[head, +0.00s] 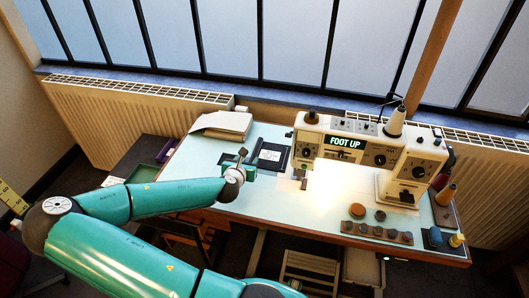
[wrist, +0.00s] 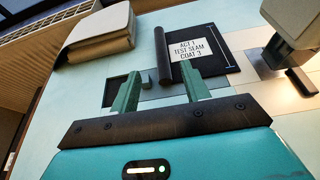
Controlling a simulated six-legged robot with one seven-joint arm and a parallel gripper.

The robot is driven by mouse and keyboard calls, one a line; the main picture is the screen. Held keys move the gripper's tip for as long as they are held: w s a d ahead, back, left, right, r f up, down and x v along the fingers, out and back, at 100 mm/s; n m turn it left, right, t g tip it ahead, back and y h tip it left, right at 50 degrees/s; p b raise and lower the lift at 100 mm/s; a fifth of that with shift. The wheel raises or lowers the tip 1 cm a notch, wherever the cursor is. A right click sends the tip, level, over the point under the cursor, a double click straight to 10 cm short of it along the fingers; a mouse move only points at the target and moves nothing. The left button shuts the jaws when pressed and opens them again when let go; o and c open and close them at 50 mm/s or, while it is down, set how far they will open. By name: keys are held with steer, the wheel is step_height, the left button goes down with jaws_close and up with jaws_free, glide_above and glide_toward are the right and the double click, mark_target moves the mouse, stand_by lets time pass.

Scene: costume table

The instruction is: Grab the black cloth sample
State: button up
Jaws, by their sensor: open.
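The black cloth sample (head: 285,153) lies flat on the pale table left of the sewing machine. In the wrist view the cloth (wrist: 216,68) bears a white label reading "ACT 1 TEST SEAM COAT 3", and a raised dark fold or roll (wrist: 163,58) runs along its left edge. My gripper (head: 245,167) is just left of the cloth in the head view. In the wrist view my gripper (wrist: 160,72) is open, its two green fingers apart and pointing toward the rolled edge. Nothing is held between them. Whether the fingers touch the cloth cannot be told.
A stack of folded pale material (head: 222,124) lies at the back left. Several round dark pieces (head: 378,231) sit near the front edge. Spools (head: 446,195) stand at the right.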

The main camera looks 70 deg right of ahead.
mark_target(255, 150)
steer(key=x, duration=0.8)
steer(key=f+x, duration=0.1)
steer(key=x, duration=0.3)
steer(key=shift+a, duration=0.25)
steer(key=shift+r, duration=0.1)
jaws_close()
